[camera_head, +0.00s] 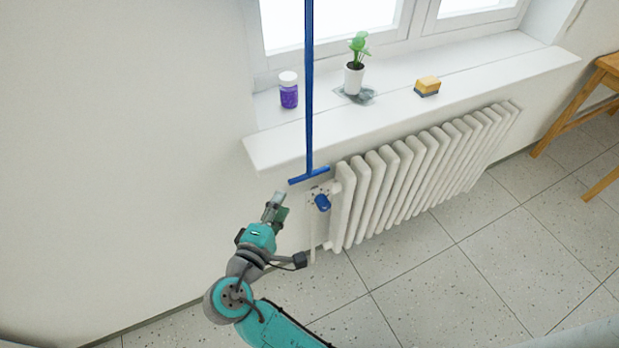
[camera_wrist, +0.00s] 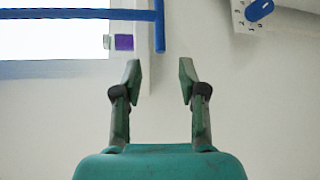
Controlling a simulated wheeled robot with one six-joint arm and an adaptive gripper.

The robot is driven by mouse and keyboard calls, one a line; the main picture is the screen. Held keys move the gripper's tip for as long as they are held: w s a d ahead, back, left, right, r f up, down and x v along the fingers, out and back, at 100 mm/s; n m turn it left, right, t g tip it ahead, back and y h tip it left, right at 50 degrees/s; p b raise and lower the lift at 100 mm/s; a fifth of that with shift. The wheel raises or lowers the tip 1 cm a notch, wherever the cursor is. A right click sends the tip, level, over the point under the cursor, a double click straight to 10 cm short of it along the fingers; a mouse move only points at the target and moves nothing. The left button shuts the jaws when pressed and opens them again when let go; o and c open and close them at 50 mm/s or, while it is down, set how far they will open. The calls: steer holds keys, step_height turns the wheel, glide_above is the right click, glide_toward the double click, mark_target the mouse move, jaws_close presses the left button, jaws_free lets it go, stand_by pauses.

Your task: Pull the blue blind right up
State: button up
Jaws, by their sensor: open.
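A long blue strip (camera_head: 308,90) hangs down in front of the window and sill in the head view. It ends in a short blue crossbar (camera_head: 309,176), just below the sill's front edge. No wider sheet of blind shows. My gripper (camera_head: 277,205) is left of and below the crossbar in the head view, near the wall. In the wrist view my gripper (camera_wrist: 158,75) is open, with nothing between its fingers. There the strip (camera_wrist: 80,14) runs in from the left, and the crossbar (camera_wrist: 159,25) lies above the fingertips, apart from them.
A white radiator (camera_head: 410,175) stands under the sill (camera_head: 470,90), with a blue valve knob (camera_head: 322,203) close to my gripper. On the sill are a purple jar (camera_head: 288,92), a potted plant (camera_head: 354,78) and a sponge (camera_head: 427,86). A wooden stool (camera_head: 590,105) stands right.

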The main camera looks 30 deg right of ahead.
mark_target(295, 178)
steer(key=x, duration=0.9)
steer(key=shift+w+d, duration=0.2)
steer(key=shift+d, duration=0.15)
jaws_close()
